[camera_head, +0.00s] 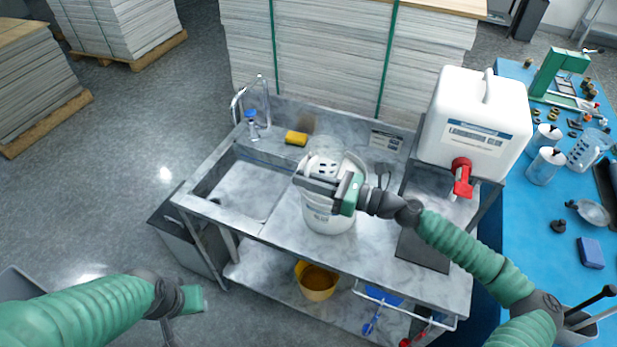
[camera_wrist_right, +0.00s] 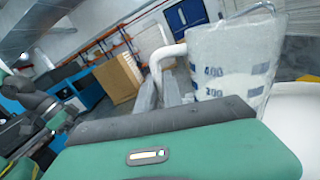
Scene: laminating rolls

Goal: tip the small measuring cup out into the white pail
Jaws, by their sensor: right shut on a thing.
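The small measuring cup (camera_head: 326,150) is clear, and it is over the white pail (camera_head: 330,218) on the metal sink bench. My right gripper (camera_head: 312,178) is shut on the cup's handle, in front of the pail's top. In the right wrist view the cup (camera_wrist_right: 232,62) shows blue marks and looks nearly upright, with a slight tilt. The handle (camera_wrist_right: 158,62) is between the grey fingers. I cannot tell what is in the cup. My left gripper (camera_head: 188,300) is low at the left, away from the bench; its fingers are not clear.
A white canister (camera_head: 476,115) with a red tap stands right of the pail. A yellow sponge (camera_head: 296,138) and a tap are behind the sink basin (camera_head: 238,186). A larger jug (camera_head: 588,150) stands on the blue table. A yellow bucket (camera_head: 317,281) is on the lower shelf.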

